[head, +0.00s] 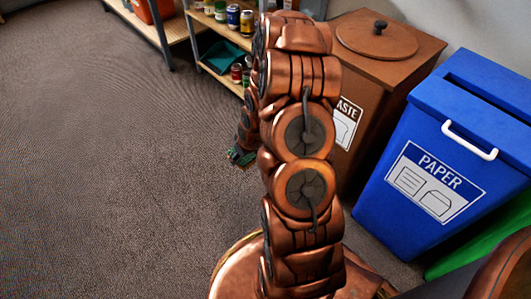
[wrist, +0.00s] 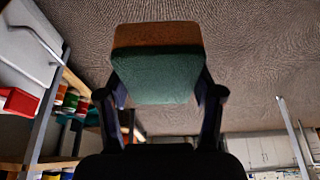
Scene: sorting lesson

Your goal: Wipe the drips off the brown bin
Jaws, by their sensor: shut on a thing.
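The brown bin (head: 387,72) stands at the upper right in the head view, with a round lid and dark knob on top. Its label (head: 345,122) shows only "ASTE"; my arm hides the rest and much of the front. I cannot make out drips on the visible faces. My gripper (wrist: 158,92) is shut on a sponge (wrist: 155,72), green on one layer and orange-brown on the other. In the head view my gripper (head: 242,156) is mostly hidden behind my arm, left of the bin and apart from it. The brown bin is not recognisable in the wrist view.
A blue paper bin (head: 395,205) stands right of the brown bin, with a green bin (head: 470,250) beyond. The carpet (head: 110,150) at left is clear.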

